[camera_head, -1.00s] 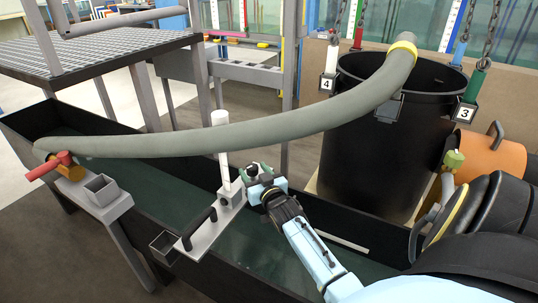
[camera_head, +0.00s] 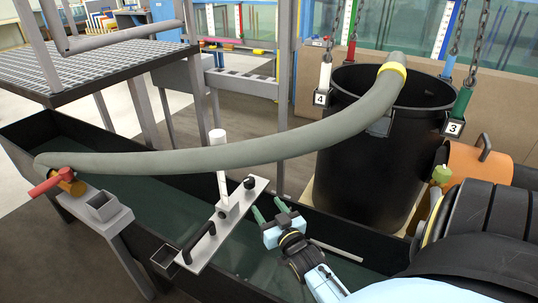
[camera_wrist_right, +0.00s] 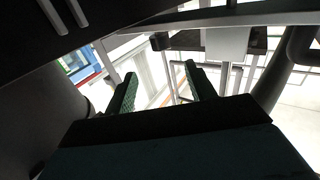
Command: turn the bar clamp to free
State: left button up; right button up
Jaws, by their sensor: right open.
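A light grey bar plate (camera_head: 230,226) lies across the black flume trough. A black knob (camera_head: 249,183) sits near its far end and appears to be the bar clamp; its exact setting cannot be told. A black handle (camera_head: 199,241) is on the near part of the bar, and a white upright rod (camera_head: 222,175) stands between them. My right gripper (camera_head: 269,209) is open and empty, right of the knob and apart from it. Its green fingers show spread in the right wrist view (camera_wrist_right: 160,73). My left gripper is not in view.
A thick grey hose (camera_head: 230,155) arches above the trough (camera_head: 130,195) to a black barrel (camera_head: 370,165) at the right. A red-handled valve (camera_head: 60,180) is at the left. An orange cylinder (camera_head: 475,163) stands near my right arm.

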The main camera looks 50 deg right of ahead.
jog(key=n+t+y+b, duration=0.1)
jog(key=n+y+b, duration=0.2)
jog(key=n+y, duration=0.3)
send_near(254, 185)
jog(key=shift+m+y, duration=0.5)
jog(key=shift+m, duration=0.2)
jog(key=w, duration=0.3)
jog(key=w+b, duration=0.1)
jog(key=shift+w+d+r, duration=0.1)
jog(key=shift+w+r, duration=0.15)
jog(key=shift+w, duration=0.05)
jog(key=w, duration=0.5)
jog(key=shift+w+a+f+b, duration=0.1)
jog(key=shift+w+a+b, duration=0.15)
jog(key=shift+w+b, duration=0.15)
jog(key=shift+w, duration=0.55)
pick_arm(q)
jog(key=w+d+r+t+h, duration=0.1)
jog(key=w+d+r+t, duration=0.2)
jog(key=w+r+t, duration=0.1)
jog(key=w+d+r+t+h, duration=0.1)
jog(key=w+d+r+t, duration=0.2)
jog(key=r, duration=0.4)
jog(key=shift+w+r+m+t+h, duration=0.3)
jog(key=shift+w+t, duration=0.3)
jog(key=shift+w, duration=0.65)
pick_arm(e)
jog(key=shift+w, duration=0.1)
